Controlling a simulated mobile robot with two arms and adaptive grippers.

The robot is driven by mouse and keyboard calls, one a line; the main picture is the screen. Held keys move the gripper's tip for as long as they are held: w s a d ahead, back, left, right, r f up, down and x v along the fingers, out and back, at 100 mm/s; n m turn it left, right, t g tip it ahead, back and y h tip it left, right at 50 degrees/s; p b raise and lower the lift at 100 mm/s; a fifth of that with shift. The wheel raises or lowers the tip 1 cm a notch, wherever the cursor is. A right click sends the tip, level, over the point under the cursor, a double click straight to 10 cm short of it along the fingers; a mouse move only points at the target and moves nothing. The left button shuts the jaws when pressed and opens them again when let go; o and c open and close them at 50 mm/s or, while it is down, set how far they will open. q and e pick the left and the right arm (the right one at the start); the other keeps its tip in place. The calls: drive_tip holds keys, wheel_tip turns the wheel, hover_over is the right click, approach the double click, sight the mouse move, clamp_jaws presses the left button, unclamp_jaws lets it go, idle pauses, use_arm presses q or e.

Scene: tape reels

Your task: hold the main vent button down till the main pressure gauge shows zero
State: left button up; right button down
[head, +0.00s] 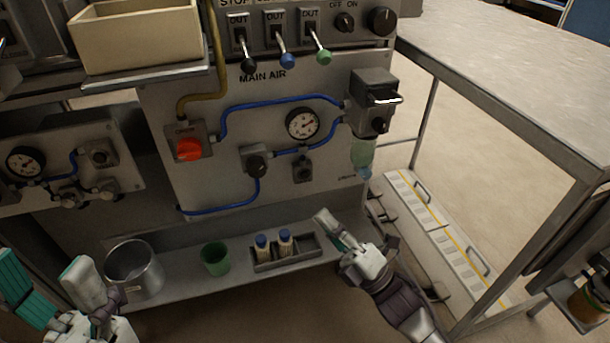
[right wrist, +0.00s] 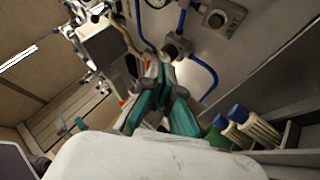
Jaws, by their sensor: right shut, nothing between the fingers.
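The main pressure gauge (head: 302,124) is a round white dial on the grey MAIN AIR panel; its needle is too small to read surely. Below it is a small box with a dark round button (head: 302,170), likely the main vent button, its label unreadable. A similar box with a round button (right wrist: 216,18) shows at the top of the right wrist view. My right gripper (head: 328,222) is shut and empty, below and right of the button, apart from the panel. My left gripper (head: 50,283) is open and empty at the lower left.
Blue hoses join a dark valve (head: 256,162), the gauge and the filter unit (head: 372,105). A red knob (head: 188,149) is at left. The shelf below holds a metal pot (head: 134,270), a green cup (head: 215,258) and a rack (head: 297,262) with two blue-capped bottles.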

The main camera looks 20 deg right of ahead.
sight(305, 175)
drive_tip(key=w+b, duration=0.3)
drive_tip(key=w, duration=0.6)
drive_tip(key=shift+a, duration=0.1)
idle(1.4)
drive_tip(key=shift+w, duration=0.35)
drive_tip(key=shift+w, duration=0.4)
idle(2.1)
